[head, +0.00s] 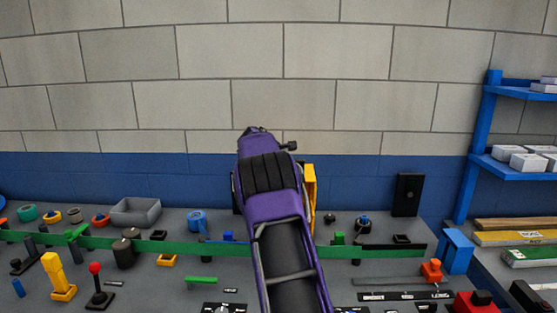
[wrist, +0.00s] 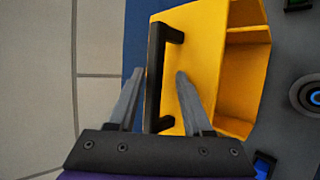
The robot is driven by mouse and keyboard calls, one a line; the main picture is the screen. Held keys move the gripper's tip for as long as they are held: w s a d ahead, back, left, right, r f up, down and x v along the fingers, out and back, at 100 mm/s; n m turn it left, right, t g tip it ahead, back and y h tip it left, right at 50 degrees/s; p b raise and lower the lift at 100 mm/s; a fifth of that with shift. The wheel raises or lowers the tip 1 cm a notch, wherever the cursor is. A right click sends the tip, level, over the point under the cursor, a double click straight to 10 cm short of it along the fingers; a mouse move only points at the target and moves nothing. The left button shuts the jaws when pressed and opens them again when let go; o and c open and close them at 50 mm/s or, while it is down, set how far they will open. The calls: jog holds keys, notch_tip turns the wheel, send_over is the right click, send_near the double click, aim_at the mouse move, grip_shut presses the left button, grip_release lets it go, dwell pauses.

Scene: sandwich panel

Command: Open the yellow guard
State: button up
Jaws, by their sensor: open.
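The yellow guard (wrist: 215,45) fills the middle of the wrist view, with a long black bar handle (wrist: 155,75) along its left side. In the head view only a strip of the guard (head: 309,188) shows, just right of my purple arm, which hides the rest. My gripper (wrist: 160,73) is open, with one finger on each side of the handle. The left finger looks clear of the bar, and the right finger lies over the guard's yellow face. I cannot tell whether either finger touches. The guard's right side shows a hollow with yellow walls.
A green strip (head: 205,245) crosses the grey bench, with several small parts around it. A red-knobbed lever (head: 95,270) and a yellow block (head: 55,272) stand at left. A black upright box (head: 407,194) and blue shelving (head: 472,165) stand at right. The brick wall is behind.

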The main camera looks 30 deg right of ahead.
jog(key=b+v, duration=0.1)
jog(key=v, duration=1.6)
jog(key=shift+b, duration=0.3)
jog(key=shift+a+r, duration=0.1)
jog(key=shift+a, duration=0.05)
